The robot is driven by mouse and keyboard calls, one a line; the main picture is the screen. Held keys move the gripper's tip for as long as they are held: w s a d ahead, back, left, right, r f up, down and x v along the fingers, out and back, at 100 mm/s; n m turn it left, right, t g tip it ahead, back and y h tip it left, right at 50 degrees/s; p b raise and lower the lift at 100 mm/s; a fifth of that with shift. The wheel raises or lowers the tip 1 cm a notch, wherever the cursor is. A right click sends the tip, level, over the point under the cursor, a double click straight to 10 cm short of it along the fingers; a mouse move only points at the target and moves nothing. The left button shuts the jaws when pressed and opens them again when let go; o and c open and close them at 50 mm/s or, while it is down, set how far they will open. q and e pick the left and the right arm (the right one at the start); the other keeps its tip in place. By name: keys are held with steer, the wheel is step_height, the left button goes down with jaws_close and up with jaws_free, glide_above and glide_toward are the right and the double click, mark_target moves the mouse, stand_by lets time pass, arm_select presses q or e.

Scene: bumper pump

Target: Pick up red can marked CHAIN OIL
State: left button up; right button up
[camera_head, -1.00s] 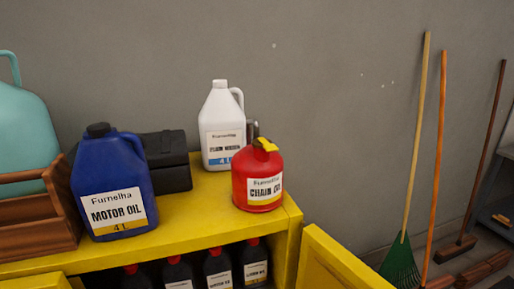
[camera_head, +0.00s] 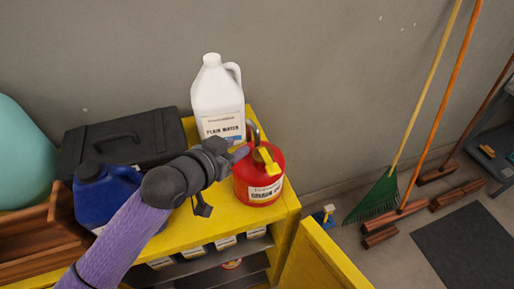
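The red can marked CHAIN OIL (camera_head: 259,182) stands upright on the yellow cabinet top (camera_head: 186,234), near its right end. It has a white label, a yellow part on top and a dark handle or spout behind. My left gripper (camera_head: 221,179) is just left of the can, its dark fingers spread apart. One finger is close to the can's upper left side; I cannot tell if it touches. Nothing is seen between the fingers. My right gripper is not in view.
A white PLAIN WATER jug (camera_head: 216,100) stands right behind the can. A blue jug (camera_head: 100,200), partly hidden by my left arm, a black case (camera_head: 120,140) and a wooden crate (camera_head: 40,240) are to the left. An open yellow door (camera_head: 318,262) is in front right.

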mark_target(255, 138)
arm_select(q)
steer(key=x, duration=0.7)
steer(key=shift+d+f+p, duration=0.1)
steer(key=shift+f+p, duration=0.2)
steer(key=shift+s, duration=0.15)
jaws_close()
stand_by(0.7)
steer(key=shift+r, duration=0.2)
